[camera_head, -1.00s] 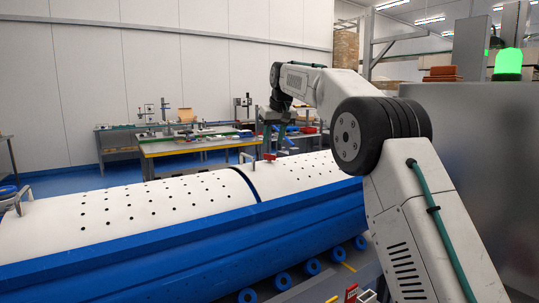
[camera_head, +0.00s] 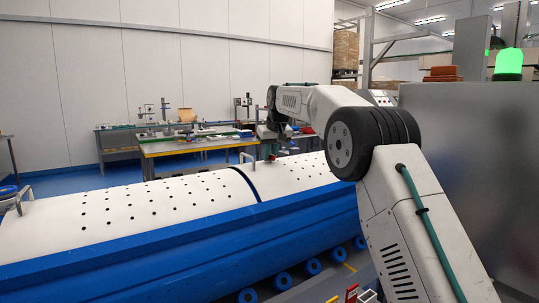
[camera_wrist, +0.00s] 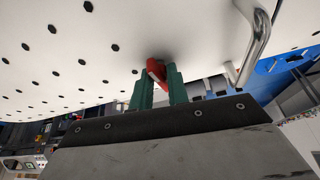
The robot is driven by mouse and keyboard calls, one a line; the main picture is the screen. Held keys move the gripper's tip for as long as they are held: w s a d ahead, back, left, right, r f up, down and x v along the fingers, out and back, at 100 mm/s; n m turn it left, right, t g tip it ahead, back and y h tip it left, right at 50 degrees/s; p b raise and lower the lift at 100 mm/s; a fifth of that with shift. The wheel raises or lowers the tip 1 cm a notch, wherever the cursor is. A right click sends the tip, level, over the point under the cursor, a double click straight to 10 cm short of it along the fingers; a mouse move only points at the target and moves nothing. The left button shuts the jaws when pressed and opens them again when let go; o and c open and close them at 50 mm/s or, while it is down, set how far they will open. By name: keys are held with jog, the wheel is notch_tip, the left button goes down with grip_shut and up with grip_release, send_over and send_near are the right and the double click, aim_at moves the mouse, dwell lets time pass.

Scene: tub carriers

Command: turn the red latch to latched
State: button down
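The red latch (camera_wrist: 156,71) stands on the white perforated cover (camera_wrist: 70,35) of a long tub carrier. In the wrist view it sits between the two green fingertips of my gripper (camera_wrist: 160,82) and leans to one side. The fingers are apart, one on each side of it; I cannot tell whether they touch it. In the head view my gripper (camera_head: 270,147) is down at the cover, and only a little of the red latch (camera_head: 272,157) shows below it.
A bent metal handle (camera_wrist: 258,45) rises from the cover close to the right of the latch. It also shows in the head view (camera_head: 247,158). The carrier's blue side (camera_head: 150,245) runs along the front. A workbench (camera_head: 190,147) stands behind.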

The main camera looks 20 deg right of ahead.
jog(key=shift+a+m+h, duration=0.1)
jog(key=shift+m+h, duration=0.5)
jog(key=shift+m, duration=1)
jog(key=c, duration=1.3)
grip_release()
jog(key=v, duration=0.8)
jog(key=shift+w, duration=0.1)
